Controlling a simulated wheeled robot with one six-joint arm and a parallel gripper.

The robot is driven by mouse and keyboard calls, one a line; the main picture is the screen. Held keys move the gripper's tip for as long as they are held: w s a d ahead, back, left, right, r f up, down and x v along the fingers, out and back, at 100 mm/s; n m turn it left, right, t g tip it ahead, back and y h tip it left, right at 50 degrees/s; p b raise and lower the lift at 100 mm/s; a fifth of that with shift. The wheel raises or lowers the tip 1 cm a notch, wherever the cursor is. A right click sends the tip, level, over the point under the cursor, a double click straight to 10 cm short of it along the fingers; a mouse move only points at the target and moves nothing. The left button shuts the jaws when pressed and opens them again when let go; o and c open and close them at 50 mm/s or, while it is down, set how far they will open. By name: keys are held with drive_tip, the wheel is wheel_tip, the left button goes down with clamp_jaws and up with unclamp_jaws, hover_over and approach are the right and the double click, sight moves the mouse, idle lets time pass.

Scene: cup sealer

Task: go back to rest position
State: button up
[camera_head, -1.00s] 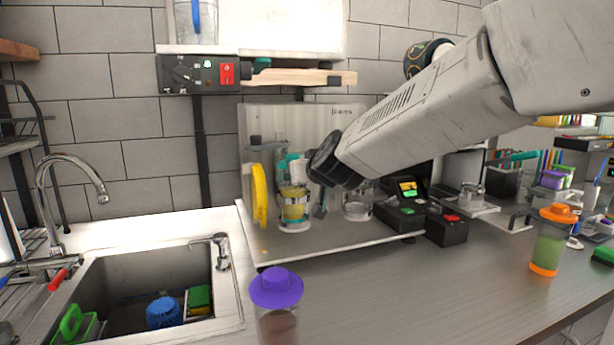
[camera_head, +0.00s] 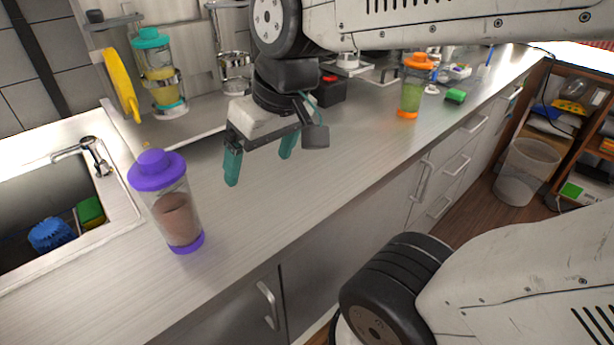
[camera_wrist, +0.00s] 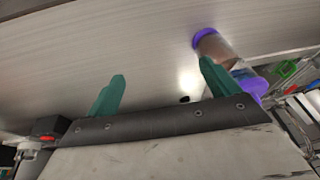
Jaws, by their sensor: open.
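My gripper (camera_head: 261,168) hangs over the counter with its two green fingers apart and nothing between them. In the wrist view its fingers (camera_wrist: 163,90) are also spread and empty, with bare counter beyond them. The gripper is to the right of a clear cup with a purple lid and purple base (camera_head: 176,212), which stands upright on the counter holding brown contents. The gripper does not touch it. That purple-lidded cup also shows in the wrist view (camera_wrist: 216,47), partly behind one finger.
A cup with an orange lid (camera_head: 411,92) stands farther right on the counter. A teal-lidded cup (camera_head: 158,80) stands at the back left beside a yellow object (camera_head: 122,85). The sink (camera_head: 40,187) is at left. The counter's (camera_head: 300,200) front middle is clear.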

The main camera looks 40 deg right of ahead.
drive_tip(key=s+d+f+m+g+h, duration=0.1)
drive_tip(key=s+d+f+g, duration=0.1)
drive_tip(key=s, duration=0.5)
drive_tip(key=shift+s+d, duration=0.15)
drive_tip(key=shift+d, duration=0.3)
idle(0.7)
